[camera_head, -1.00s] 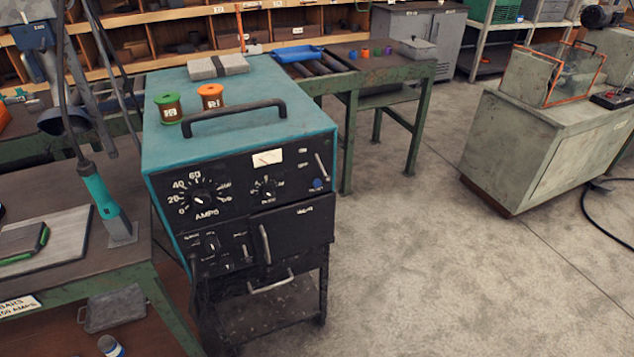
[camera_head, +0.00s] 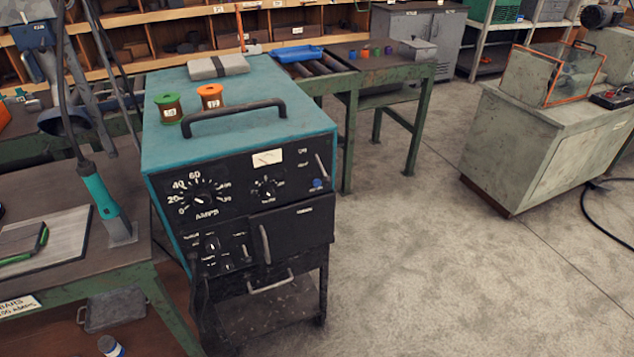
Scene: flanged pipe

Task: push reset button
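The teal and black welding machine (camera_head: 240,152) stands on a dark cart in the left middle of the head view. Its black front panel (camera_head: 225,215) carries a large amps dial (camera_head: 202,198), a smaller dial (camera_head: 264,188), a white meter (camera_head: 267,157) and several small switches. A small round blue button (camera_head: 318,183) sits at the panel's right side, below a thin lever; the lettering by it is too small to read for sure. Neither of my grippers is in view.
A workbench (camera_head: 70,290) with a teal-handled tool (camera_head: 103,201) stands close on the machine's left. Two spools, green (camera_head: 169,106) and orange (camera_head: 210,96), rest on its top. A roller table (camera_head: 390,68) stands behind; a grey cabinet (camera_head: 545,150) stands right. The floor (camera_head: 430,270) in front and right is clear.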

